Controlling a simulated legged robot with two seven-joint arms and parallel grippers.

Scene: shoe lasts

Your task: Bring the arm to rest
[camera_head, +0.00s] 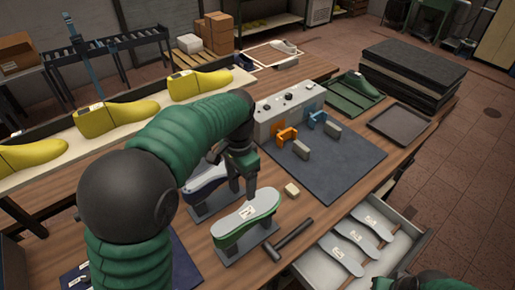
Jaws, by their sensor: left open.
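My left arm comes in from the lower left in thick green sleeving and bends down over the bench. My left gripper (243,187) points down and is open, with nothing seen between its fingers. It is beside the grey-topped green last (247,217) on its stand and the dark blue last (205,177) behind it. Whether the fingers touch either last I cannot tell. The arm partly hides the dark blue last. A green sleeved part at the bottom right edge seems to be my right arm; its gripper is out of the picture.
A hammer (289,241) and a small beige block (291,189) lie near the green last. An open drawer (322,272) with several insoles juts out at front right. A blue mat (345,165) bears orange and blue clamps. Yellow lasts (115,116) line a shelf at left.

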